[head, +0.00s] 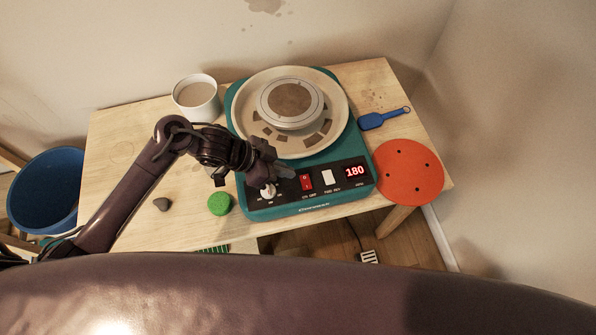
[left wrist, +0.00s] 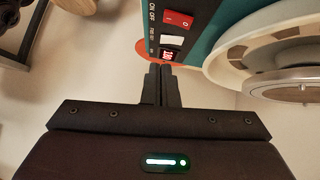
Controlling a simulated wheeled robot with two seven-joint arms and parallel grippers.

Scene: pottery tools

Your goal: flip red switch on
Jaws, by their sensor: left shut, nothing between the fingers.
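The red switch (head: 305,182) sits on the black front panel of the teal pottery wheel (head: 353,137), with a white switch (head: 327,178) to its right and a lit red display reading 180 (head: 355,171). My left gripper (head: 284,175) is shut and empty, its tips just left of the red switch in the head view, over the panel near a white knob (head: 268,191). In the left wrist view the shut fingers (left wrist: 159,70) point toward the panel, and the red switch (left wrist: 178,20) shows beyond their tips. I cannot tell whether they touch anything. My right gripper is not in view.
The wheel stands on a wooden table (head: 125,150). An orange disc (head: 409,172) and blue tool (head: 383,118) lie right. A blue bucket (head: 45,190) stands left.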

